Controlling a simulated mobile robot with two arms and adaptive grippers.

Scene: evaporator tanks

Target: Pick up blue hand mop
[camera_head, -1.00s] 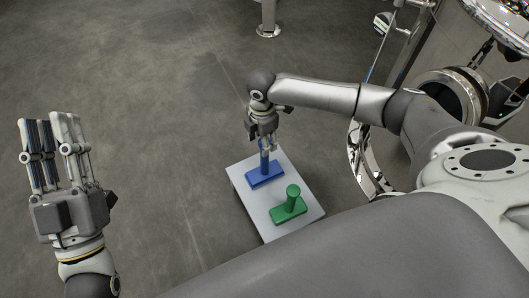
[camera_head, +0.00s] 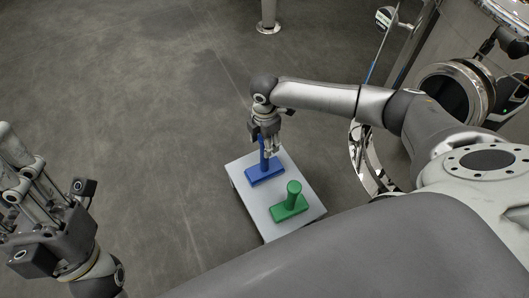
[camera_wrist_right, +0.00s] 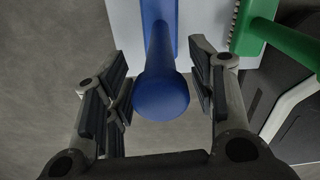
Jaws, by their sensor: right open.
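The blue hand mop (camera_head: 265,173) stands upright on a light grey platform (camera_head: 250,205), its flat head down and its handle up. My right gripper (camera_head: 271,148) is over it, pointing down. In the right wrist view, the blue handle's rounded end (camera_wrist_right: 160,95) is between the open fingers of my right gripper (camera_wrist_right: 162,88), with gaps on both sides. My left gripper (camera_head: 20,150) is at the left edge, far from the mop, partly cut off. Its fingers are extended and I see nothing in them, but I cannot tell how far apart they are.
A green hand mop (camera_head: 291,202) stands on the same platform, close to the blue one. It also shows in the right wrist view (camera_wrist_right: 275,40). Shiny metal tank parts (camera_head: 455,95) are at the right. The grey floor at left is clear.

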